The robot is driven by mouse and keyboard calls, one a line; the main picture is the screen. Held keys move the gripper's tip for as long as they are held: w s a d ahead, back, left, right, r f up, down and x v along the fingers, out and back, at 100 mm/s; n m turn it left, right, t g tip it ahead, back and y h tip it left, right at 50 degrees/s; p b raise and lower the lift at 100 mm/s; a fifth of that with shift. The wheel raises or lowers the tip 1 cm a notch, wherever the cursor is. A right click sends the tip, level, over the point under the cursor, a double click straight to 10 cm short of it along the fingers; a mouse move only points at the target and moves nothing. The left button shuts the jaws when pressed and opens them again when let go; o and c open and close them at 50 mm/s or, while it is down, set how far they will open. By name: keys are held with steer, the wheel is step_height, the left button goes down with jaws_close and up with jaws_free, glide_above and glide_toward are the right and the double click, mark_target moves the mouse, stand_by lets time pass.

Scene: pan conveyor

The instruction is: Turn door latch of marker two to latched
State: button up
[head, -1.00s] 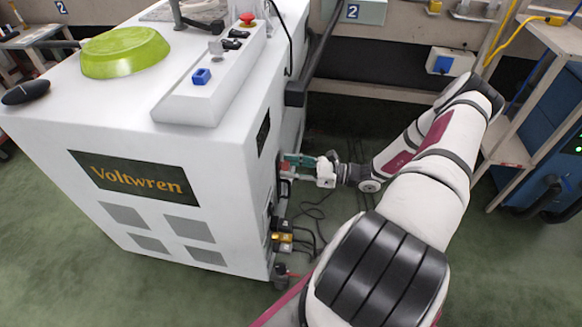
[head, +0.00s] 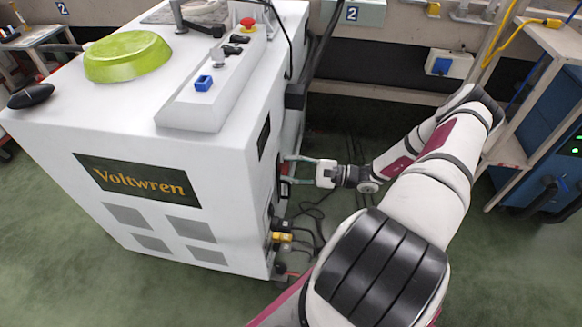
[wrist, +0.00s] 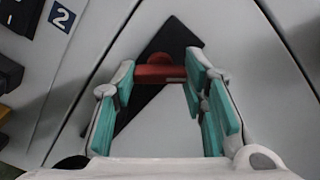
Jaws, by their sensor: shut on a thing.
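The red door latch (wrist: 158,72) sits on a black diamond-shaped plate (wrist: 158,105) on a pale panel in the wrist view. It lies level across that picture, between my fingers. My gripper (wrist: 162,66) has its teal-padded fingers on either side of the latch and is shut on it. A blue marker with a white 2 (wrist: 62,17) is on the panel at the upper left. In the head view my gripper (head: 288,170) reaches the right side of the white Voltwren machine (head: 60,215); the latch is mostly hidden there.
Yellow and black connectors (head: 281,238) with cables stick out below my gripper. A black bar (head: 295,97) juts out above it. A green pan (head: 128,57) lies on the machine top. A shelf with a blue unit (head: 550,150) stands at the right.

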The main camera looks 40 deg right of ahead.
steer(key=shift+n+p, duration=1.05)
steer(key=shift+n, duration=3.95)
steer(key=o, duration=1.2)
steer(key=shift+c, duration=0.2)
steer(key=v, duration=1.2)
